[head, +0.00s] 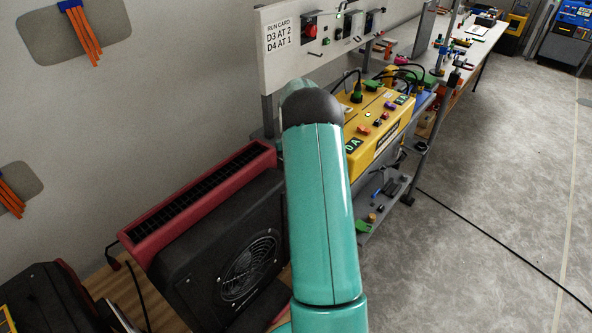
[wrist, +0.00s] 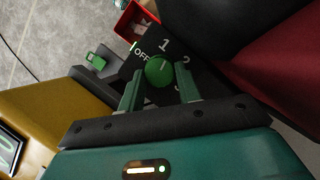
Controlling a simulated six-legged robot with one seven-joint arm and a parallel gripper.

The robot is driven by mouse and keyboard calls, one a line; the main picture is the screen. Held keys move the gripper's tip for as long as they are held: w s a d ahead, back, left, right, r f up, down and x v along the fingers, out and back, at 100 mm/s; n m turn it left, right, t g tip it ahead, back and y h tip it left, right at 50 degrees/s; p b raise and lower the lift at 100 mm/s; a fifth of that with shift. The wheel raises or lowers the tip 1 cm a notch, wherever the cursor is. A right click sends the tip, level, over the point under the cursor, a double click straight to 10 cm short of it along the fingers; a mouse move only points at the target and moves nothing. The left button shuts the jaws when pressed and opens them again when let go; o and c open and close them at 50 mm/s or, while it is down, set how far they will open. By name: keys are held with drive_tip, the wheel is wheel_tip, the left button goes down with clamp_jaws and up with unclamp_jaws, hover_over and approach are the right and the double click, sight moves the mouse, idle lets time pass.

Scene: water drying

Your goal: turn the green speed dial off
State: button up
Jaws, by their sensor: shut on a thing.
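The green speed dial (wrist: 158,68) shows in the wrist view on a dark panel with white marks OFF, 1, 2 and a partly hidden one by the right finger. OFF lies to the dial's left, 1 above it and 2 at its upper right. A small pale mark shows near the dial's top edge, towards the 1; its exact setting is hard to tell. My gripper (wrist: 160,75) is shut on the dial, one green finger on each side. In the head view my teal arm hides the gripper and dial.
A black fan blower (head: 248,268) and a long red unit (head: 200,205) stand left of my arm. A yellow control box (head: 375,130) sits on a grey shelf to the right. A run card (head: 279,35) hangs behind. Open floor (head: 480,200) lies right, crossed by a black cable.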

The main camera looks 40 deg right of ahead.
drive_tip(key=o, duration=1)
drive_tip(key=shift+c, duration=0.2)
drive_tip(key=v, duration=1.3)
drive_tip(key=shift+r, duration=0.4)
drive_tip(key=shift+o, duration=0.2)
